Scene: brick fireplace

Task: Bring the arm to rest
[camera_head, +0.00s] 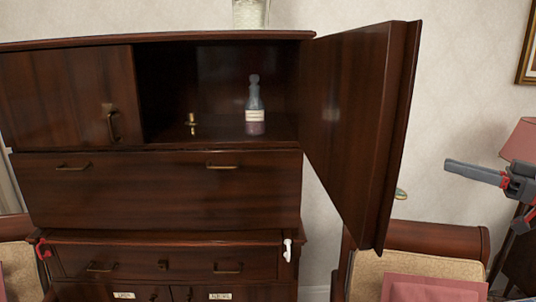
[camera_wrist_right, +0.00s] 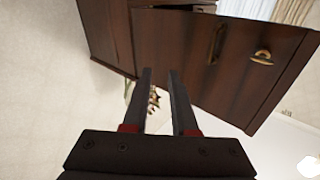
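My right gripper (camera_head: 482,195) is at the right edge of the head view, to the right of the open cabinet door (camera_head: 362,110) and apart from it. In the right wrist view its two dark fingers (camera_wrist_right: 160,78) stand apart with a gap between them, so it is open, and I see nothing held. The cabinet door also shows in the wrist view (camera_wrist_right: 180,60), beyond the fingertips, with brass handles on it. My left gripper is not in view.
The dark wooden cabinet (camera_head: 165,195) fills the left and middle. Its open compartment holds a labelled bottle (camera_head: 254,108) and a small brass object (camera_head: 191,123). A chair with a pink cushion (camera_head: 435,288) and a pink-shaded lamp (camera_head: 520,140) are at the right.

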